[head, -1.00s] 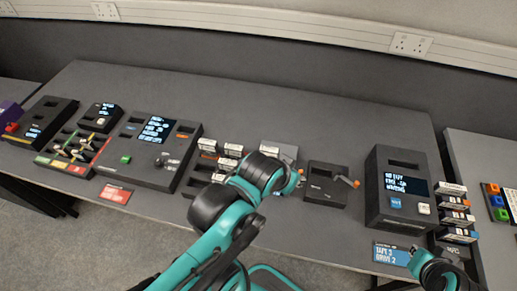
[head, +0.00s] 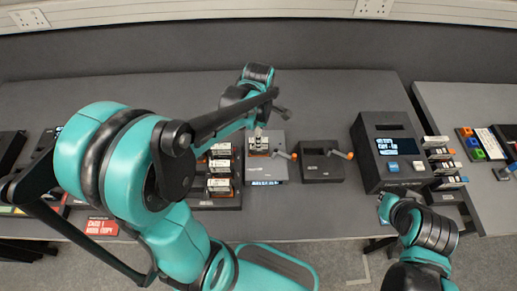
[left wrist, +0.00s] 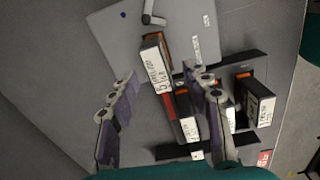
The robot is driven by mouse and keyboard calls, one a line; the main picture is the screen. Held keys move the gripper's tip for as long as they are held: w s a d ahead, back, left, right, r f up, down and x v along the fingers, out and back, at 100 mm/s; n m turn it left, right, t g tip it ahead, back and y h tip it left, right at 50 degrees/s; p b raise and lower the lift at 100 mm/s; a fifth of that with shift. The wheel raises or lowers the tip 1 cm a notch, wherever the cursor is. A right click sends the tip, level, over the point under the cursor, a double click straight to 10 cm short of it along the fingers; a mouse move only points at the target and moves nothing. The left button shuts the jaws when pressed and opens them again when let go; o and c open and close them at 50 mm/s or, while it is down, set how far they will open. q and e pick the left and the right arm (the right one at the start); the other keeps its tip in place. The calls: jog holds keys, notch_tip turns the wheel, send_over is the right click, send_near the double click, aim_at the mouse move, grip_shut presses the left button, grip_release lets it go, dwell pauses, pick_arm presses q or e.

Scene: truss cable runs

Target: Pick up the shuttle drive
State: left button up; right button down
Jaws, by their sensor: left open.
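I cannot read a label naming the shuttle drive. A light grey box (head: 266,172) with an orange-tipped lever stands mid-table, a white-labelled cartridge (head: 259,144) at its back. In the left wrist view the grey box (left wrist: 200,35) is at the top, and a labelled cartridge (left wrist: 155,62) stands at its edge. My left gripper (head: 257,131) is above the box's back part in the head view. In the left wrist view its fingers (left wrist: 160,76) are apart, with the cartridge between and beyond the tips. My right gripper (head: 386,206) is low at the table's front; its fingers are unclear.
A rack of labelled cartridges (head: 219,182) stands left of the grey box. A dark box with a lever (head: 321,165) is on its right, then a larger console (head: 391,150) with a screen. My left arm hides much of the table's left side.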

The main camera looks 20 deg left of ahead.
pick_arm(q)
jog(key=shift+w+f+n, duration=0.1)
jog(key=shift+f+n, duration=0.3)
jog(key=shift+a+f, duration=0.1)
jog(key=shift+f, duration=0.25)
notch_tip(320, 180, down, 7)
jog(key=b, duration=0.3)
jog(key=shift+w+a+f+b, duration=0.1)
jog(key=shift+w+b, duration=0.05)
jog(key=shift+b, duration=0.25)
jog(key=shift+c, duration=1)
grip_shut()
